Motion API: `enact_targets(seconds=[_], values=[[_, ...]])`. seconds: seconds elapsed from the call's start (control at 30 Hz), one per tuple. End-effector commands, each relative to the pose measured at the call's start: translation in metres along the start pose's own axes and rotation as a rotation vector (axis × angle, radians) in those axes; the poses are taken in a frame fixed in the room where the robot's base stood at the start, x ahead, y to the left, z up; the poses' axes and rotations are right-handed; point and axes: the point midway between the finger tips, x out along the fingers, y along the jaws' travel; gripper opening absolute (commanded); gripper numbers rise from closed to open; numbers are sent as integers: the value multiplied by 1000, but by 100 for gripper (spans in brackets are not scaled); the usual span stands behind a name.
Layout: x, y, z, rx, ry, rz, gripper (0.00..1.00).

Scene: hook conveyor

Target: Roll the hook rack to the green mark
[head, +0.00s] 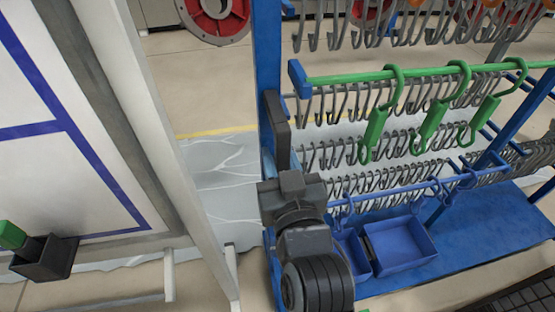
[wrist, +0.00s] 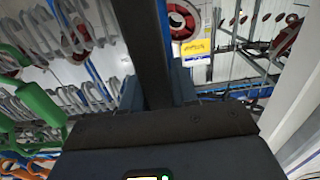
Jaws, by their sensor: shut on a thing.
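The hook rack (head: 268,50) is a blue frame with rows of grey hooks, a green rail (head: 335,78) and three large green hooks (head: 433,118) on it. It fills the right of the head view. A dark upright handle (head: 277,122) is on its left post. My gripper (head: 290,182) is at the lower part of this handle and shut on it. In the wrist view the dark handle (wrist: 150,45) runs up from between the jaws. The fingertips are mostly hidden. I see no green mark on the floor.
A white panel (head: 60,180) with blue lines and a grey frame stands close on the left, with a small black box (head: 45,257) on it. Blue bins (head: 398,245) sit on the rack's base. A yellow floor line (head: 215,132) and open floor lie behind.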

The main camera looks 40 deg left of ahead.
Motion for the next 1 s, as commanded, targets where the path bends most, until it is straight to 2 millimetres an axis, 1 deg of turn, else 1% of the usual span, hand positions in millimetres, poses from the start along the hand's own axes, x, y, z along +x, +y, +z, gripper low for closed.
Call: enact_targets(seconds=[0.03, 0.2, 0.67, 0.9, 1.0], values=[[0, 17, 4, 0, 1, 20, 0], [0, 42, 3, 0, 3, 28, 0], [0, 87, 4, -1, 3, 13, 0], [-1, 121, 3, -1, 4, 21, 0], [-1, 132, 2, -2, 4, 21, 0]])
